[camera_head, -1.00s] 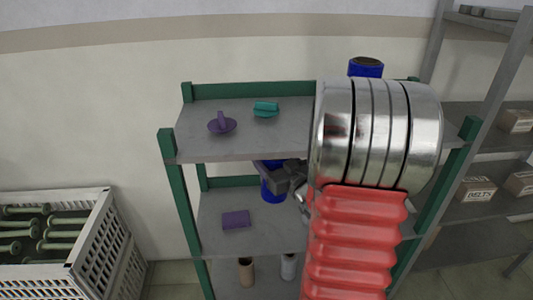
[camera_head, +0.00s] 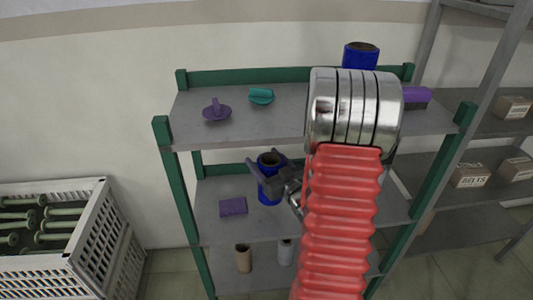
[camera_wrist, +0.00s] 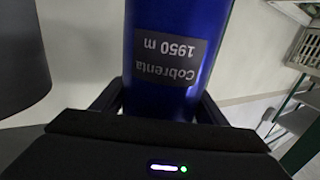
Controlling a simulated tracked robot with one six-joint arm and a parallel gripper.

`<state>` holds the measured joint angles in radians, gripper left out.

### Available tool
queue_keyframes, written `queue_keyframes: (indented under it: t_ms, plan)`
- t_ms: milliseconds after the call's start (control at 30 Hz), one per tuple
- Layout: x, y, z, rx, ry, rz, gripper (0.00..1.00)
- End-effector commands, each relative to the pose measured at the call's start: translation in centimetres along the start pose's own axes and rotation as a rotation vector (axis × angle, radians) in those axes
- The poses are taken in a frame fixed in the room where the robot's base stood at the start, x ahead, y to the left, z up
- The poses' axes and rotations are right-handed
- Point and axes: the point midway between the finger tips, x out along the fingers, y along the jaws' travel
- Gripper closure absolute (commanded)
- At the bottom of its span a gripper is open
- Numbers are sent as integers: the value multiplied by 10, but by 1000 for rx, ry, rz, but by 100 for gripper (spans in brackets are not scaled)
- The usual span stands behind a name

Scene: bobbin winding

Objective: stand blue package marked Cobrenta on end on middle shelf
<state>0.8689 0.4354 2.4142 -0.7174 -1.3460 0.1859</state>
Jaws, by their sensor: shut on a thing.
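The blue package marked Cobrenta (camera_head: 269,190) is a blue cylinder with an open dark core at its top. It looks about upright over the middle shelf (camera_head: 222,231), right of a purple block. I cannot tell if its lower end touches the shelf. My gripper (camera_head: 267,180) is shut around its side. In the wrist view the blue package (camera_wrist: 165,75) sits between the jaws, and its dark label reads "Cobrenta 1950 m" upside down.
The purple block (camera_head: 233,206) lies on the middle shelf. The top shelf holds a purple item (camera_head: 217,110), a teal item (camera_head: 261,96) and another blue spool (camera_head: 360,56). Tubes (camera_head: 243,258) stand on the lower shelf. A white crate (camera_head: 100,235) stands left. My arm hides the middle shelf's centre right.

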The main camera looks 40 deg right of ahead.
Motion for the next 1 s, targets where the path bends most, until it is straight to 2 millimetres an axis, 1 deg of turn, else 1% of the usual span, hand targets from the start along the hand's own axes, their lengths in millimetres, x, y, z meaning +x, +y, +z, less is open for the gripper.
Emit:
queue_keyframes:
  t_ms: [100, 267, 1000]
  plan:
    - [0, 0, -3, -2, 4, 0, 85]
    - [0, 0, -1, -1, 3, -1, 85]
    - [0, 0, 30, -1, 2, 0, 85]
